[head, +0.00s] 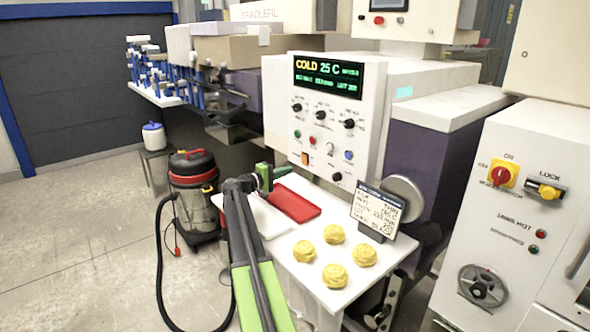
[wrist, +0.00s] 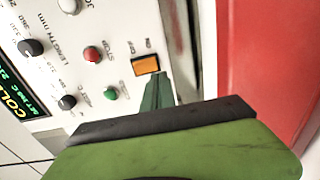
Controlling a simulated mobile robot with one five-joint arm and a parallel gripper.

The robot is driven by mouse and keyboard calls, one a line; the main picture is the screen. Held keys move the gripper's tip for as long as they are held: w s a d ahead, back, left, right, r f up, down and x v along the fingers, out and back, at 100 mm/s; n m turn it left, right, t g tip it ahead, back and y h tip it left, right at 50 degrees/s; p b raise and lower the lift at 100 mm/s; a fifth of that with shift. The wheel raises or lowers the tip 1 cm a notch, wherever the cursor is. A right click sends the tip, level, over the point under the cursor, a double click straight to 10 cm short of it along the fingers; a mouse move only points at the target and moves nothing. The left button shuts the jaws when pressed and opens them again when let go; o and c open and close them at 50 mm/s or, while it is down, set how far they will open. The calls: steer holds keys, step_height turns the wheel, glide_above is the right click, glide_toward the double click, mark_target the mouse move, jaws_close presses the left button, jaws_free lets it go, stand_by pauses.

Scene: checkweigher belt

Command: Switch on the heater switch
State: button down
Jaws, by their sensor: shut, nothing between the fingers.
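The control panel (head: 325,120) is white, and its screen (head: 328,78) reads "COLD 25 C". An orange rocker (head: 305,158), likely the heater switch, sits in a dark frame at the panel's lower left. It also shows in the wrist view (wrist: 146,65), with a small label I cannot read clearly. My gripper (head: 268,177) is shut and empty, left of the panel. In the wrist view its green fingertips (wrist: 158,88) appear just below the orange rocker. I cannot tell whether they touch it. Which way the rocker is pressed is too small to tell.
Green (wrist: 110,93) and red (wrist: 93,54) buttons and black knobs (wrist: 68,102) are close to the switch. Below the panel, a white table (head: 310,268) holds a red tray (head: 292,203), several yellow pieces (head: 334,234) and a small sign (head: 377,209). A vacuum cleaner (head: 194,190) stands left.

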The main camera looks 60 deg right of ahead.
steer(key=v, duration=0.5)
steer(key=f+v, duration=0.1)
steer(key=v, duration=0.2)
steer(key=shift+a+b, duration=0.2)
steer(key=shift+b, duration=0.2)
steer(key=w+a+r+n+t+p, duration=0.2)
steer(key=w+a+p, duration=0.1)
steer(key=w+a, duration=0.5)
steer(key=a+f+t+y+p, duration=0.2)
steer(key=a+t, duration=0.1)
steer(key=a, duration=1.2)
steer(key=s+a+f+y+p, duration=0.1)
steer(key=s+a+f+y, duration=0.4)
steer(key=a, duration=0.8)
steer(key=s+a+f+y+p, duration=0.1)
steer(key=s+a+f+y, duration=0.4)
steer(key=a, duration=0.9)
steer(key=s+a+f+y+p, duration=0.1)
steer(key=s+a+f+y, duration=0.4)
steer(key=a, duration=0.9)
steer(key=shift+s+f+n, duration=0.15)
steer(key=shift+s+n, duration=0.25)
steer(key=shift+s, duration=0.25)
